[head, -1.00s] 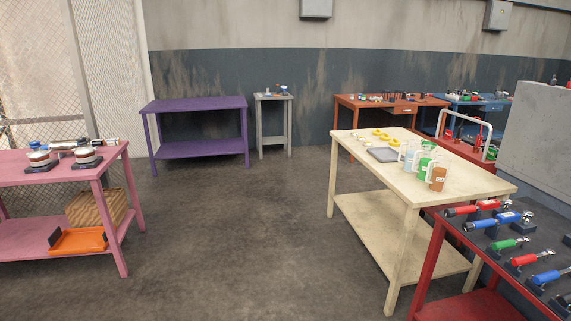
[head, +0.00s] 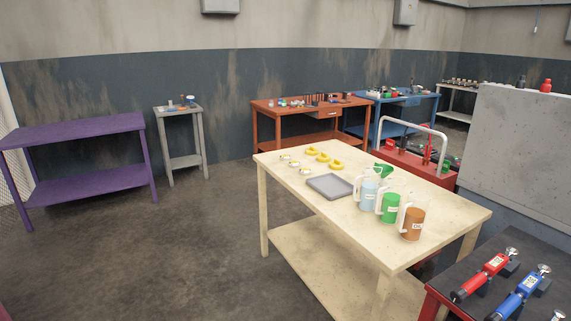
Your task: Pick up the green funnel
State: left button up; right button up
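The green funnel (head: 382,170) lies on the cream table (head: 294,196), behind the labelled jugs, which partly hide it. In front of it stand a light blue jug (head: 368,192), a green jug (head: 390,206) and a brown jug (head: 413,222). A grey tray (head: 330,186) lies to the left of the jugs. Neither of my grippers shows in the head view.
Several yellow pieces (head: 323,157) lie at the cream table's back left. A dark-topped red table (head: 463,271) with red and blue tools stands at the lower right. A purple table (head: 75,132) stands left. Open floor (head: 150,250) lies left of the cream table.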

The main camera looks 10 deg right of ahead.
aim_at(387, 170)
jog(key=i+z, duration=0.15)
jog(key=i, duration=0.25)
jog(key=i+j+z, duration=0.15)
jog(key=i, duration=0.25)
jog(key=i+j+z, duration=0.15)
jog(key=i, duration=0.3)
jog(key=i+j+z, duration=0.15)
jog(key=i, duration=0.2)
